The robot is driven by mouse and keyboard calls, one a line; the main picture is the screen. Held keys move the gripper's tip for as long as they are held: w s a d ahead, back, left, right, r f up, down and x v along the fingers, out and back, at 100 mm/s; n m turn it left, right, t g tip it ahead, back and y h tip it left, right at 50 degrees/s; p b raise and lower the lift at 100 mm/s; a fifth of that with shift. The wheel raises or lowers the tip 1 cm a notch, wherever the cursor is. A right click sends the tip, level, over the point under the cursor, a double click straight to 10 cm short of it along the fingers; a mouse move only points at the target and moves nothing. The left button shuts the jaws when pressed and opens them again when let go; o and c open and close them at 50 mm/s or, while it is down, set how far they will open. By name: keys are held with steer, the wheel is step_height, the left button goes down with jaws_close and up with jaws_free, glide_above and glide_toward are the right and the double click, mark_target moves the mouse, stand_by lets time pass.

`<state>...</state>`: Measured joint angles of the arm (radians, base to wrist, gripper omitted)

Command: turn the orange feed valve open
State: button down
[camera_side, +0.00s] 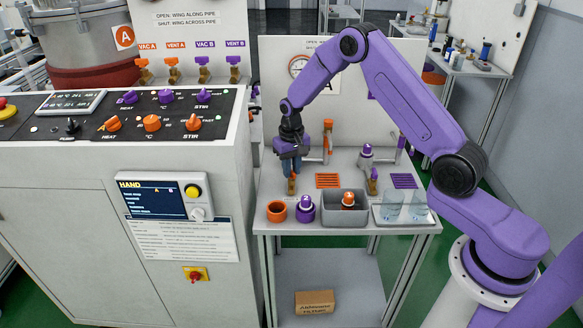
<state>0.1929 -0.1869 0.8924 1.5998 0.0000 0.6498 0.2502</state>
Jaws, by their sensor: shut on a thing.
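My gripper (291,173) points down over the left side of the small table and is shut on the orange feed valve (292,186). Only the valve's brass-coloured lower part shows below the fingers. Its orange wing is hidden between them, so I cannot tell which way the wing lies. A second brass valve with a purple part (373,183) stands to the right on the same table, apart from my gripper.
Near the front edge stand an orange ring-shaped cup (277,212), a purple capped pot (304,210), a grey bin (331,222) holding an orange-capped piece, and a tray (401,225) with two clear beakers. An upright panel (275,85) stands behind; the control console (120,143) is at left.

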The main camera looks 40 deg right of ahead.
steer(key=m, duration=0.5)
steer(key=shift+r+m, duration=0.1)
steer(key=shift+m, duration=0.2)
stand_by(0.5)
steer(key=c, duration=1.2)
jaws_free()
step_height(320, 180, up, 17)
steer(key=shift+r, duration=0.2)
